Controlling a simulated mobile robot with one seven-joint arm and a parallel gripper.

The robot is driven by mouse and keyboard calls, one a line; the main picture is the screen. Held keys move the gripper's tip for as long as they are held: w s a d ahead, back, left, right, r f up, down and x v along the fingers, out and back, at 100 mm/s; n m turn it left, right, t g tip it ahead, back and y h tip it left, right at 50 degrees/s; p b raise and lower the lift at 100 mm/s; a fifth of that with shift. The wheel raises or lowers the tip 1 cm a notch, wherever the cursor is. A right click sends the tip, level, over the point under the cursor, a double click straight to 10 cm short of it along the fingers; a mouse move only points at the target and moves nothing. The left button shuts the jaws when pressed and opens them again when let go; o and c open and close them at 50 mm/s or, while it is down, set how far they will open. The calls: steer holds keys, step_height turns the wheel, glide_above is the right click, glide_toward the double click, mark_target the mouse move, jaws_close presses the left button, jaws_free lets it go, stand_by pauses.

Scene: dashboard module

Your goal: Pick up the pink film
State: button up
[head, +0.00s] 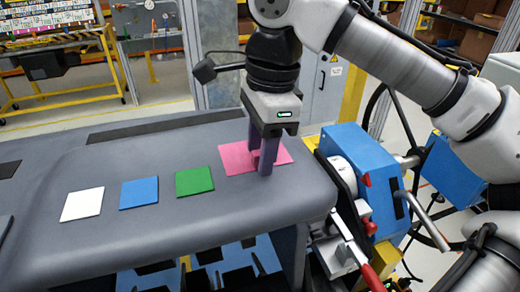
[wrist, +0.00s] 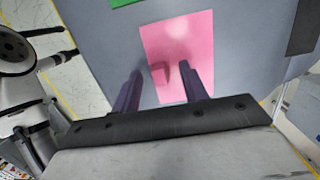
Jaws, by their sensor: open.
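The pink film (head: 239,157) is a flat pink sheet lying on the right part of the grey dashboard (head: 110,235). In the wrist view the pink film (wrist: 190,40) lies beyond and partly behind my fingers. My gripper (head: 266,160) points down over the film, its two purple fingers apart with nothing between them. It also shows in the wrist view (wrist: 160,80), open. A finger's shadow falls on the film. I cannot tell whether the fingertips touch the film. Part of the film is hidden behind the fingers in the head view.
A green square (head: 194,181), a blue square (head: 139,192) and a white square (head: 82,205) lie in a row left of the film. A blue fixture (head: 362,160) with clamps stands at the dashboard's right end. The dashboard surface between and behind the squares is clear.

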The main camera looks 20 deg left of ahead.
jaws_close()
steer(key=shift+r, duration=0.15)
